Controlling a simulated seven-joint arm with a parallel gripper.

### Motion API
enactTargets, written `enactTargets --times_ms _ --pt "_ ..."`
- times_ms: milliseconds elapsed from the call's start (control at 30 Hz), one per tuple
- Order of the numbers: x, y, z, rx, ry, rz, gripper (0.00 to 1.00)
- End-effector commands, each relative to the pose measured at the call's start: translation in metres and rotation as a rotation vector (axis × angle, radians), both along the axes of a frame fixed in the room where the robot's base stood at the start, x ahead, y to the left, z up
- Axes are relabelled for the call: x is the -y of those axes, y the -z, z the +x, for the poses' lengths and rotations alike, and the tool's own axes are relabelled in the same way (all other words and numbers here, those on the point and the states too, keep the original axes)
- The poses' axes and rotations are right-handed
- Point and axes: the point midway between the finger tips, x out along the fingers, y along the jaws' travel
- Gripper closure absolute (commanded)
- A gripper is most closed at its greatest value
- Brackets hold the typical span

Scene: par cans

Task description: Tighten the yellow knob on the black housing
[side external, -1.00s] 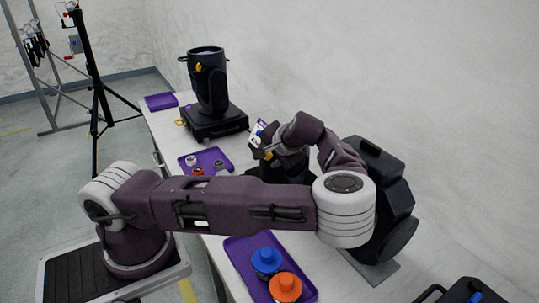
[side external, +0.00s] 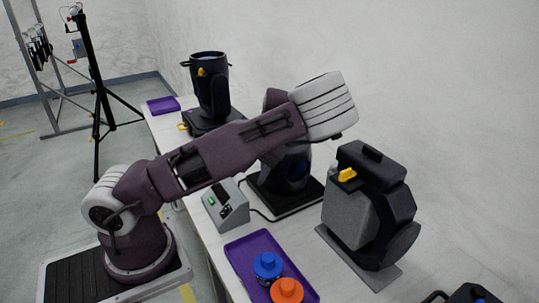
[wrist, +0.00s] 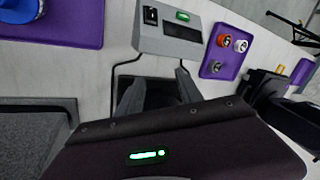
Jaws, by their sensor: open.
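A third black unit on a flat black base (side external: 300,203) stands mid-table, partly hidden by my arm. My gripper is hidden behind my arm in the side view. In the wrist view, my gripper (wrist: 160,88) has its two grey fingers apart and a dark surface between them. I see no yellow knob between the fingers.
A grey control box (side external: 228,207) with a green switch and cable stands near the front edge. A purple tray (side external: 245,252) holds blue and orange knobbed pieces. A smaller purple tray with small knobs (wrist: 225,62) shows in the wrist view. Bare table lies around the trays.

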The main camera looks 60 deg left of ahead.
Motion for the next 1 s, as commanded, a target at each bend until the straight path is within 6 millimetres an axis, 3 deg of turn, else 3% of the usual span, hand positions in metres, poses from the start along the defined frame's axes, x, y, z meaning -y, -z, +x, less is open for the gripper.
enactTargets --times_ms 67,133,333,467,567,800,1000 --pt "-0.007 0.009 -0.01 0.068 -0.063 -0.2 0.57" --pt "-0.007 0.004 -0.008 0.17 -0.078 -0.347 0.57" --pt "-0.022 -0.06 0.008 0.492 -0.02 -0.492 0.57" --pt "-0.028 -0.083 0.011 0.577 0.014 -0.487 0.57" --pt "-0.027 -0.077 0.016 0.584 0.021 -0.486 0.57" --pt "-0.021 -0.036 0.038 0.582 0.018 -0.487 0.57" --pt "-0.019 -0.025 0.046 0.583 0.018 -0.486 0.57"
